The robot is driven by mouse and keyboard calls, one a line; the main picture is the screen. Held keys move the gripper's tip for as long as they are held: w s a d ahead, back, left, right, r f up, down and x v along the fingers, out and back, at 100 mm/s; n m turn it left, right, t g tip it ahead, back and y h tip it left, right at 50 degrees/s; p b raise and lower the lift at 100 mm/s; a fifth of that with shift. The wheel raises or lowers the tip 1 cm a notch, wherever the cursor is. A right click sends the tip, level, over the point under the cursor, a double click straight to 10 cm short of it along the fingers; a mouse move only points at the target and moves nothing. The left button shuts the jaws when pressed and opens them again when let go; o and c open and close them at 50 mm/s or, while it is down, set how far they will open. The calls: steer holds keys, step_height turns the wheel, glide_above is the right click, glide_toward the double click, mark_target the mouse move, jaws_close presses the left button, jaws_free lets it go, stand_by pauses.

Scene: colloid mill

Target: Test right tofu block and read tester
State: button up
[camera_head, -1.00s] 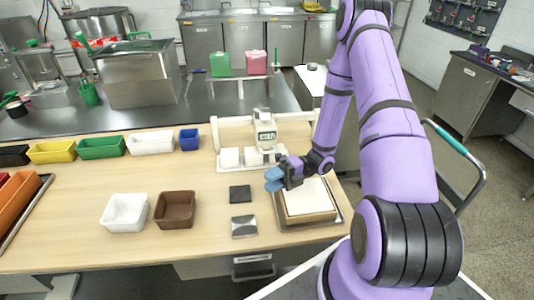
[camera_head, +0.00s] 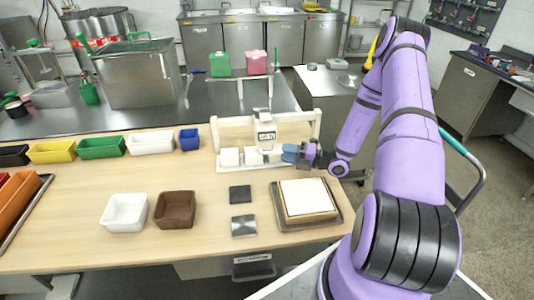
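The white tester (camera_head: 265,138) stands at the back of the wooden table, with a small display on its head too small to read here. White tofu blocks sit on its base; the left block (camera_head: 230,157) and a middle block (camera_head: 251,156) show. The right end of the base is partly hidden by my gripper (camera_head: 287,153), so I cannot make out the right block clearly. My gripper points left, its blue fingertips low at the right side of the tester head. Whether the fingers are open or touch anything cannot be told.
A tray (camera_head: 337,216) with a white-topped slab (camera_head: 306,197) lies at the front right. A dark plate (camera_head: 240,193), a metal plate (camera_head: 244,226), a white bin (camera_head: 125,212) and a brown bin (camera_head: 175,210) are to its left. Coloured bins line the back left.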

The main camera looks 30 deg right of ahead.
mark_target(267, 153)
steer(key=shift+f, duration=0.9)
steer(key=x, duration=0.7)
steer(key=shift+w+a, duration=0.2)
steer(key=shift+a, duration=0.05)
jaws_close()
